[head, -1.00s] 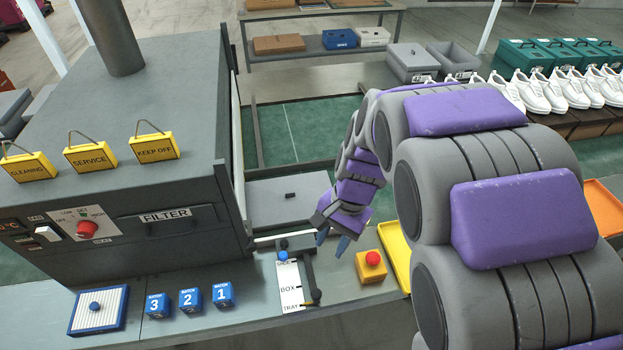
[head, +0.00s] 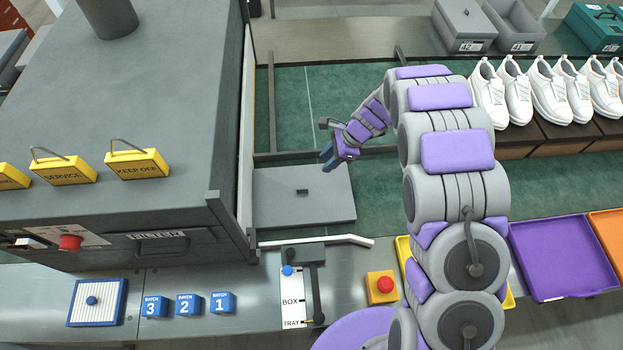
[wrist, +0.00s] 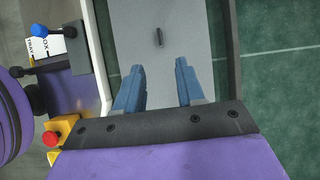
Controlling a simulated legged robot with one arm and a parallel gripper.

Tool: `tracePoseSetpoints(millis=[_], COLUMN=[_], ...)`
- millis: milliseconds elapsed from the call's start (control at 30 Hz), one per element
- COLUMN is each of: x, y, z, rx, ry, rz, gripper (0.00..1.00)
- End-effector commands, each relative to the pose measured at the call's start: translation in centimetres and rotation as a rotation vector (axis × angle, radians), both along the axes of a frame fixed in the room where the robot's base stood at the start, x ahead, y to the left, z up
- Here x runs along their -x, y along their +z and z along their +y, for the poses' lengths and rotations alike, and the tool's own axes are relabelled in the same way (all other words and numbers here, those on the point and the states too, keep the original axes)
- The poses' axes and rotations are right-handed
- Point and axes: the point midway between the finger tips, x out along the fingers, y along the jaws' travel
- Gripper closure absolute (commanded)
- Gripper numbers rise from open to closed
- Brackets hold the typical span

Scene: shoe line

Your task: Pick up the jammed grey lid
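The grey lid (head: 270,200) is a flat plate with a small dark handle (head: 302,191). In the head view it lies beside the big grey machine, between its side and the green floor area. In the wrist view the lid (wrist: 185,50) passes under my fingers, with its handle (wrist: 158,38) ahead of the fingertips. My gripper (head: 328,158) is above the lid's far right part, apart from the handle. In the wrist view its two blue fingers (wrist: 158,75) are spread with nothing between them.
A white rail (head: 320,240) runs along the lid's near edge. A lever panel (head: 291,300) and a red button on a yellow box (head: 381,287) stand in front. The grey machine (head: 110,120) blocks the left. White shoes (head: 545,90) line the back right.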

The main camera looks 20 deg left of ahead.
Motion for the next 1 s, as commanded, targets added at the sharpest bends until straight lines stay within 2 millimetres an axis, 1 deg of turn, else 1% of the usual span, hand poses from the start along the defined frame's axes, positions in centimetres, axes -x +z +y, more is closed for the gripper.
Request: tracePoseSetpoints(millis=[167, 267, 400, 633, 767, 933, 1000], x=[0.4, 0.8, 1.4, 2.4, 2.7, 2.7, 2.8], y=[-1.6, -3.4, -6.1, -9.7, -10.7, -11.1, -11.6], z=[0.4, 1.2, 2.8, 4.7, 5.2, 5.0, 5.0], rx=[-0.006, -0.004, 0.000, 0.002, 0.000, -0.004, -0.005], ry=[-0.005, -0.006, -0.006, -0.004, -0.006, -0.006, -0.006], rz=[0.006, 0.006, 0.008, 0.005, 0.005, 0.003, 0.004], gripper=[0.62, 0.62, 0.62, 0.62, 0.62, 0.62, 0.62])
